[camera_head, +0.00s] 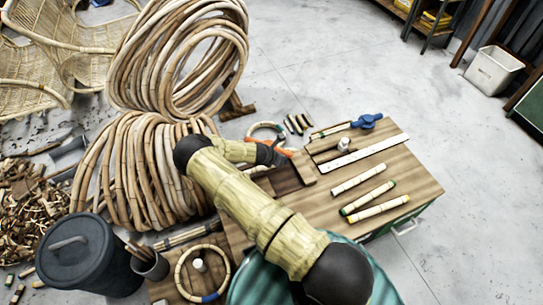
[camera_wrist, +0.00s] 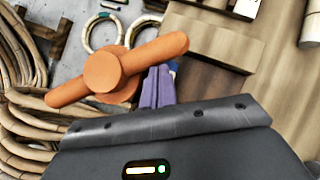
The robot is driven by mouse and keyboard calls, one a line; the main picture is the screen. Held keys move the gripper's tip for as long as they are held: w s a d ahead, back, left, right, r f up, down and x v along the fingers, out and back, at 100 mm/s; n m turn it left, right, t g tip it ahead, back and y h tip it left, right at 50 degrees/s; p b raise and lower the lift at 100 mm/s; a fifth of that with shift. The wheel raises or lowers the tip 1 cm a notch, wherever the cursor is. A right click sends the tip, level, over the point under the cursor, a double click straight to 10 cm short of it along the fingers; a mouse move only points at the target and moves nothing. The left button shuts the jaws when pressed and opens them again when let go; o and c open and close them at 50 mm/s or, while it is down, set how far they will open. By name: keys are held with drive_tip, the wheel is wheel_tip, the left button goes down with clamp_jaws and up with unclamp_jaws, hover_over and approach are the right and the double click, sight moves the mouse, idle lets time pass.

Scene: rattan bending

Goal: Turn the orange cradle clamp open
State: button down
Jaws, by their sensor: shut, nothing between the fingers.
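The orange cradle clamp (camera_wrist: 103,71) fills the middle of the wrist view, a round hub with a bar running from lower left to upper right. In the head view a small part of the clamp (camera_head: 283,152) shows at the bench's far left side, partly hidden by my arm. My gripper (camera_wrist: 158,85) has its purple fingers together and empty, just below the bar's right half and right of the hub. I cannot tell whether they touch the bar. In the head view my gripper (camera_head: 268,153) is a dark shape beside the clamp.
The wooden bench (camera_head: 410,175) carries cane pieces (camera_head: 367,197), a pale ruler (camera_head: 363,153) and a blue-handled tool (camera_head: 367,121). Large rattan coils (camera_head: 140,170) stand left of the arm. A lidded dark bin (camera_head: 75,245) is at lower left. Open floor lies right.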

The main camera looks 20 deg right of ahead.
drive_tip(key=shift+w+d, duration=0.2)
drive_tip(key=shift+d, duration=0.65)
drive_tip(key=shift+w+d+n+t+y+p, duration=0.25)
drive_tip(key=shift+d+n+t+y, duration=0.2)
drive_tip(key=shift+n, duration=0.45)
drive_tip(key=shift+w+d, duration=0.7)
drive_tip(key=shift+w, duration=0.05)
drive_tip(key=shift+w+d, duration=0.5)
drive_tip(key=shift+w, duration=0.25)
